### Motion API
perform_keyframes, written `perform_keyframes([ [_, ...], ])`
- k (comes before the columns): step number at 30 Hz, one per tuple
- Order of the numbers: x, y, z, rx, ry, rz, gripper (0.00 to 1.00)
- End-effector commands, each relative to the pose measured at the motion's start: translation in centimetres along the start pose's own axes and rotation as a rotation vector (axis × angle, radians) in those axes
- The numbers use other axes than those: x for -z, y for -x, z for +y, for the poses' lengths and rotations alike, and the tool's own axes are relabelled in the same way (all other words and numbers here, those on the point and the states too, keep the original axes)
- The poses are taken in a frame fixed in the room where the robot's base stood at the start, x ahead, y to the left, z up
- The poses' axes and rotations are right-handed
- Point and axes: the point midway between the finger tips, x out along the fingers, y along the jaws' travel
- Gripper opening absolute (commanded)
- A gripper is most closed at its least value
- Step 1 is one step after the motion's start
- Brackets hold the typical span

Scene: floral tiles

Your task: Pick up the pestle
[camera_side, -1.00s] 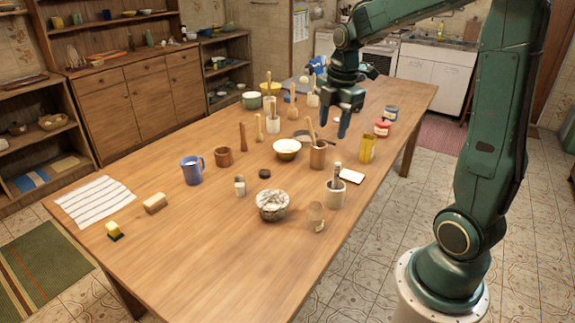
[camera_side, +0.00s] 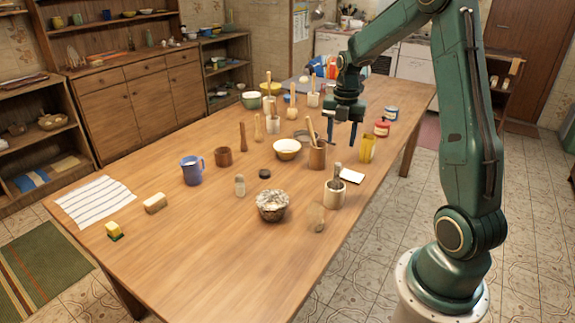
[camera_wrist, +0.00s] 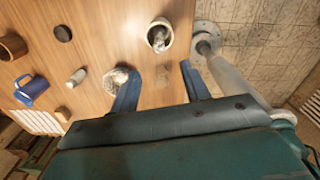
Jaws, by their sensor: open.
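A grey pestle (camera_side: 337,173) stands upright, slightly tilted, in a white mortar (camera_side: 335,196) near the table's right edge. In the wrist view the pestle (camera_wrist: 159,40) shows as a grey shape inside the round rim of the mortar (camera_wrist: 152,27). My gripper (camera_side: 342,138) is open and empty, with fingers pointing down, above the table and farther back than the mortar. In the wrist view the mortar lies beyond the gap between my blue fingertips (camera_wrist: 160,72). The pestle's lower end is hidden in the mortar.
A wooden pot (camera_side: 317,157) with wooden handles stands just behind the mortar. A yellow container (camera_side: 367,149), a white card (camera_side: 352,176), a glass jar (camera_side: 317,218) and a filled bowl (camera_side: 272,206) are nearby. The front of the wooden table (camera_side: 195,255) is clear.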

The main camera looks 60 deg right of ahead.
Motion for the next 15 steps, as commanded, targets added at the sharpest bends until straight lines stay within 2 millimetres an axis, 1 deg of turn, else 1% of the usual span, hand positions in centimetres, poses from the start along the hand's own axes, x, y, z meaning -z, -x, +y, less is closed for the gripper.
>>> perform_keyframes([
  [5,0.1,-2.0,-0.1,0.003,-0.001,0.003,0.46],
  [12,0.1,-5.7,-0.1,0.003,-0.001,0.004,0.46],
  [15,0.1,-6.9,0.0,0.003,-0.001,0.003,0.46],
])
